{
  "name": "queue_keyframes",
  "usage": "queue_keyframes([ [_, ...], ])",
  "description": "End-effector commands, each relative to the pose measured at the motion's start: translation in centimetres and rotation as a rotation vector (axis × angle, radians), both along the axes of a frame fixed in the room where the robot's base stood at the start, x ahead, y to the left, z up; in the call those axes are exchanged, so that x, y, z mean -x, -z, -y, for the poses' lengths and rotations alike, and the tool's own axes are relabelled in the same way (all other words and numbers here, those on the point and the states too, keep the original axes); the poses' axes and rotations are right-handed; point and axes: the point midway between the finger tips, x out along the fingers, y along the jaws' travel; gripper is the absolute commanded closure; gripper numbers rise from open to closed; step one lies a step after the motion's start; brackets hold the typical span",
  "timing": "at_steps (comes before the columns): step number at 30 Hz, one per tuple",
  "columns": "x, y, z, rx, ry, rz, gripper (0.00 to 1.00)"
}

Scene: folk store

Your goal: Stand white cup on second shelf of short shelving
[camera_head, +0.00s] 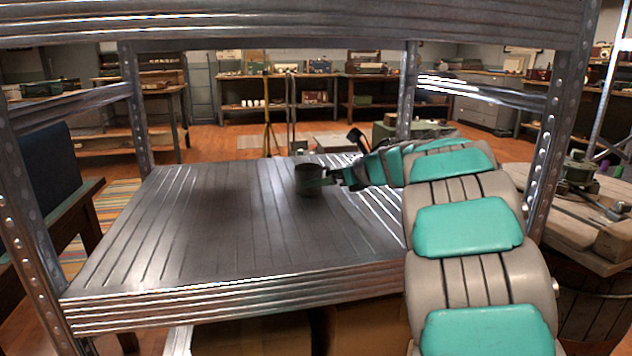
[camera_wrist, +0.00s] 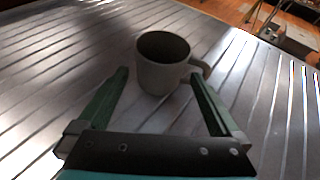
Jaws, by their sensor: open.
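The white cup (camera_wrist: 160,75) stands upright on the ribbed metal shelf (camera_wrist: 60,60) in the wrist view, looking grey in the shade, its handle to the right. In the head view the cup (camera_head: 308,178) shows dark near the back middle of the same shelf (camera_head: 200,230). My gripper (camera_wrist: 158,82) is open, with its green fingers apart on the near left and near right of the cup. I cannot tell whether either finger touches it. In the head view my gripper (camera_head: 325,181) is small and partly merges with the cup.
Metal posts (camera_head: 137,110) stand at the shelf's corners, and another shelf board (camera_head: 290,20) spans above. Cardboard boxes (camera_head: 370,325) sit below. The shelf around the cup is bare. A round wooden table (camera_head: 540,195) stands to the right.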

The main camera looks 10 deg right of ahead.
Motion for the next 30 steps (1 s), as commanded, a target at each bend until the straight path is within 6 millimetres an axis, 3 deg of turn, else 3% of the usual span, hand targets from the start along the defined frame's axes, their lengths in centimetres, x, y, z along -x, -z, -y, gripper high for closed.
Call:
queue_keyframes([
  [6,3.6,-1.7,2.7,0.001,0.005,0.001,0.00],
  [13,6.1,-3.1,4.4,0.002,0.002,0.001,0.00],
  [27,6.9,-3.4,4.8,0.000,0.001,0.000,0.00],
  [30,6.5,-4.3,4.6,-0.024,0.026,0.009,0.00],
])
